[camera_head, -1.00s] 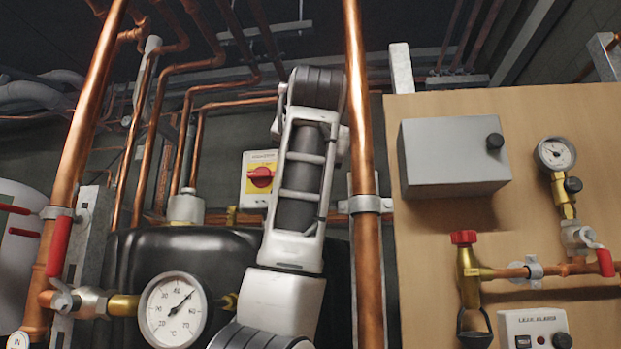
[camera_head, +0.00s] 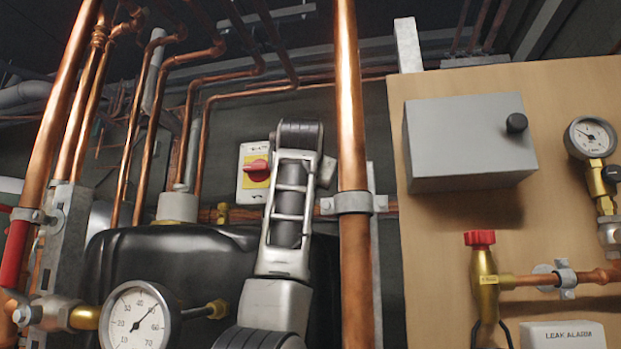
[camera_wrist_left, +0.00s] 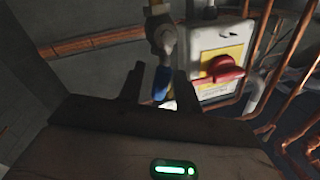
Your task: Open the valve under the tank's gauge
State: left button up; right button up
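The black tank (camera_head: 190,262) stands at the lower left in the head view. Its round white gauge (camera_head: 138,318) is cut by the bottom edge, and the area under it is out of view. My arm (camera_head: 290,205) rises in front of the tank, and its gripper does not show there. In the left wrist view my left gripper (camera_wrist_left: 157,82) has its two dark fingers apart. A blue handle (camera_wrist_left: 162,82) below a pale fitting shows between or beyond them; I cannot tell whether they touch. My right gripper is not in view.
A red-and-yellow switch (camera_head: 255,170) is beside my arm and close to the left gripper (camera_wrist_left: 222,70). A copper pipe (camera_head: 352,130) stands right of my arm. A wooden board (camera_head: 425,225) carries a grey box (camera_head: 468,142) and a red-capped valve (camera_head: 482,275). A red lever (camera_head: 14,255) is far left.

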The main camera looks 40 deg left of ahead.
pick_arm(q)
grip_shut()
jog(key=n, duration=0.1)
jog(key=a+n, duration=0.1)
jog(key=s+n, duration=0.1)
jog(key=n, duration=0.1)
jog(key=shift+a+r+h, duration=0.2)
jog(key=shift+r+h, duration=0.05)
jog(key=shift+h, duration=0.15)
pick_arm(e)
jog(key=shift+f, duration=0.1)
pick_arm(q)
grip_release()
